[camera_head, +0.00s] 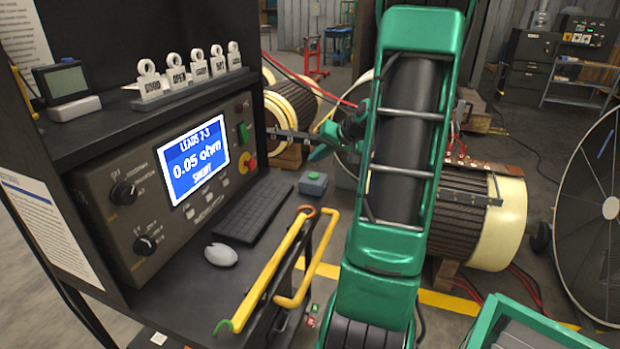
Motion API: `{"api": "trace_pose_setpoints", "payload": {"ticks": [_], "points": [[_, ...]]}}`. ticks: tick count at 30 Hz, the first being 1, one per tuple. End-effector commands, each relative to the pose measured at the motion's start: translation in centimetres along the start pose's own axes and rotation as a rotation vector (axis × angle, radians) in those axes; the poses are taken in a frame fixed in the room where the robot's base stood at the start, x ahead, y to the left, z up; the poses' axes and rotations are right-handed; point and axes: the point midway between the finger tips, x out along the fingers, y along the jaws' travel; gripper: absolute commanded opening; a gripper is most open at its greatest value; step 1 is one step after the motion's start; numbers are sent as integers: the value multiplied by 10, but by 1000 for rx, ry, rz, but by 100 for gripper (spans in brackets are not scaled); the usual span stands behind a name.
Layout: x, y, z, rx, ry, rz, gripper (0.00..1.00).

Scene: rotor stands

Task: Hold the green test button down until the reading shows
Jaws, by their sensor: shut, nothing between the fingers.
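A test panel (95,204) stands in the cabinet at the left. Its lit blue screen (194,160) reads "LEADS 2-3", "0.05 ohm" and a word that looks like "SHORT". A green button (243,132) is at the panel's right end, above a red knob on a yellow base (248,161). My gripper (272,132) is shut and empty, its dark fingers pointing left toward the green button. Its tips appear just right of the panel's end; I cannot tell whether they touch the button. My green arm hides part of the middle of the view.
White tags (176,78) stand on the shelf above the panel. A keyboard (255,208), a mouse (220,255) and a small box (313,182) lie on the desk. Yellow hooked bars (270,275) are at its front. A rotor (505,222) and a large fan (590,210) stand right.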

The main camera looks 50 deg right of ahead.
Motion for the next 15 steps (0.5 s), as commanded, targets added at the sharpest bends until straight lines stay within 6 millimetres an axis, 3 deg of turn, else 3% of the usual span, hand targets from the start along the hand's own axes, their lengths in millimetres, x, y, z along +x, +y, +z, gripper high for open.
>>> {"api": "trace_pose_setpoints", "payload": {"ticks": [6, 15], "points": [[-12, -9, -9, -1, 0, 0, 0], [-16, -12, -11, 1, -1, -1, 0]]}}
